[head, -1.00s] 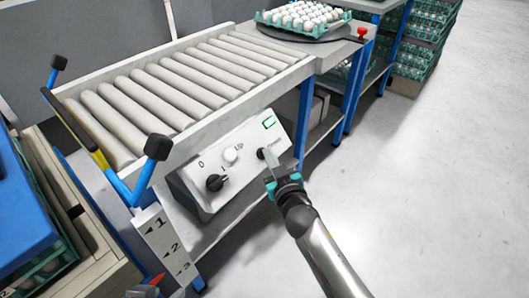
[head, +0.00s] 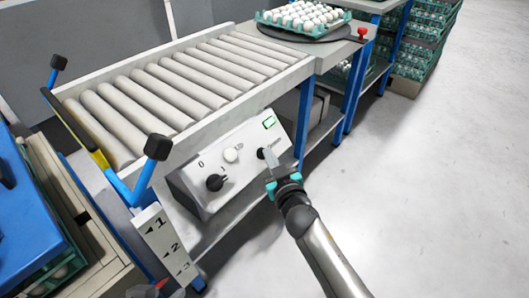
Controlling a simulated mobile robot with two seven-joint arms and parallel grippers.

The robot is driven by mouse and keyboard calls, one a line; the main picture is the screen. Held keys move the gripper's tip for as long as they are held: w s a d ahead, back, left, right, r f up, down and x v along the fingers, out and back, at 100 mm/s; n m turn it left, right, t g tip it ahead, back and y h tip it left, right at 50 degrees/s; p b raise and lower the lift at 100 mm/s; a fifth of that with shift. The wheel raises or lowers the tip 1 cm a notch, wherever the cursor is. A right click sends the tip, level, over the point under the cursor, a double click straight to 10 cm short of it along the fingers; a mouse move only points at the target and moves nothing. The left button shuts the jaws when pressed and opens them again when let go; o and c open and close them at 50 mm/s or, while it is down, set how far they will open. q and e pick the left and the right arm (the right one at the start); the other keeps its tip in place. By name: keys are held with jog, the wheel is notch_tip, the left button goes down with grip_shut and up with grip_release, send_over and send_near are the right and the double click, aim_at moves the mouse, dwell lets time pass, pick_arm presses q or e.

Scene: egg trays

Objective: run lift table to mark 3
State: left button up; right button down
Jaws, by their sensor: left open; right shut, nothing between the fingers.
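The grey control panel (head: 245,172) hangs under the roller conveyor. It has a black rotary knob (head: 214,183), a white button (head: 231,155) and a dark button (head: 261,154). My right gripper (head: 270,157) is shut and empty, its tip at the dark button; I cannot tell whether it touches. A white mark post (head: 160,235) shows 1, 2 and 3 downward. A red pointer (head: 161,284) is low, near mark 3 and slightly below it. The lift table itself is mostly hidden.
The roller conveyor (head: 185,85) leads to a bench with an egg tray (head: 302,30). A blue-and-yellow frame with black-capped ends (head: 157,147) stands at the conveyor's near end. A tan crate (head: 95,228) is at left. Floor at right is clear.

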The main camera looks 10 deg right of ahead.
dwell(0.8)
jog(key=shift+s+d+r+p, duration=0.45)
jog(key=shift+s+r+p, duration=0.15)
jog(key=shift+p, duration=0.3)
jog(key=s+d+r+p, duration=0.1)
jog(key=p, duration=0.1)
jog(key=s+d+r+p, duration=0.1)
jog(key=s+r+p, duration=0.1)
jog(key=shift+d+r, duration=0.15)
jog(key=shift+r, duration=0.1)
dwell(0.5)
